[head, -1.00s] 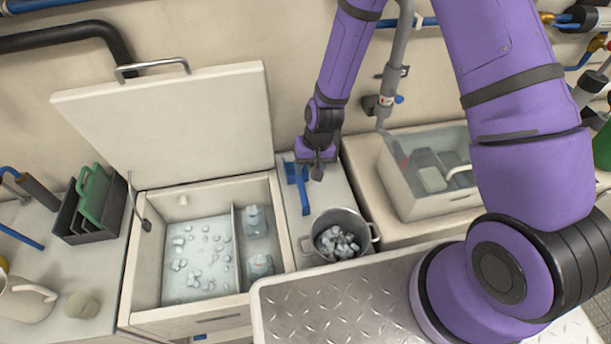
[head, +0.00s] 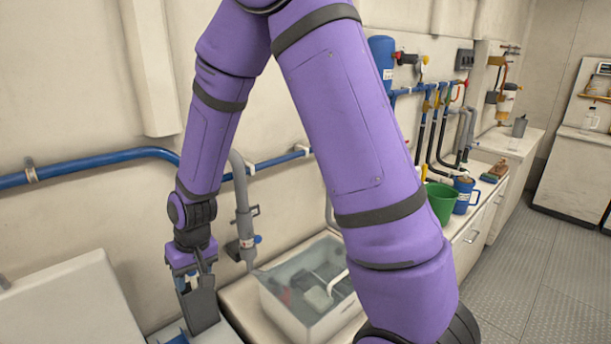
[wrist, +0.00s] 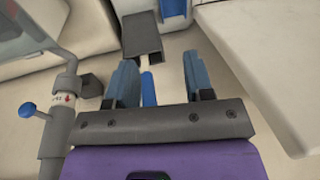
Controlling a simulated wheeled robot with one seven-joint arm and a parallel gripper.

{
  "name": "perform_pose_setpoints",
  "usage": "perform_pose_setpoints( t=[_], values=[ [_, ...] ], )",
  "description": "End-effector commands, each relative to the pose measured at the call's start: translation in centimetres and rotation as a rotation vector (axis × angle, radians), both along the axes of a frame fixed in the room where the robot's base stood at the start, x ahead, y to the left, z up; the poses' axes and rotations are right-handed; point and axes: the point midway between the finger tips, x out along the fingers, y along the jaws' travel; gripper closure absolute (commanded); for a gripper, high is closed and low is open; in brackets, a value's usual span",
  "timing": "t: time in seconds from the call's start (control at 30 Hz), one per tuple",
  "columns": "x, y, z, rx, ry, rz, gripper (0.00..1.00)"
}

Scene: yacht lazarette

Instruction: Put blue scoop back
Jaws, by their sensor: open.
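The scoop shows as a dark grey pan (wrist: 141,38) with a blue handle (wrist: 148,90) in the wrist view. In the head view, its pan (head: 203,308) is just below my gripper (head: 190,276). My gripper (wrist: 160,82) is open. The blue handle lies between its two blue-grey fingers, closer to the left one, with a clear gap to the right one. A separate blue piece (wrist: 174,10), possibly a holder, is beyond the pan at the top of the wrist view. It is mostly cut off.
A clear-sided basin (head: 290,318) stands right of my gripper. A grey pipe with a blue valve handle (wrist: 27,109) rises close on the left in the wrist view. A raised pale lid (head: 75,305) is at lower left. A green bucket (head: 441,203) stands farther right.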

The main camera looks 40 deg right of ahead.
Motion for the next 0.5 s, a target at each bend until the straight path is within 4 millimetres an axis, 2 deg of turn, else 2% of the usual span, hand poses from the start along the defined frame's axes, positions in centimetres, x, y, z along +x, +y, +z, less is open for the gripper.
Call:
perform_pose_setpoints(
  t=[0.03, 0.1, 0.27, 0.5],
  values=[
    [-0.2, -0.6, 2.0, -0.006, -0.022, 0.001, 0.52],
    [-0.7, -1.4, 4.3, -0.016, -0.042, 0.001, 0.52],
    [-2.3, -3.3, 9.4, -0.037, -0.088, 0.0, 0.52],
    [-5.9, -6.0, 16.1, -0.068, -0.153, -0.009, 0.52]
  ],
)
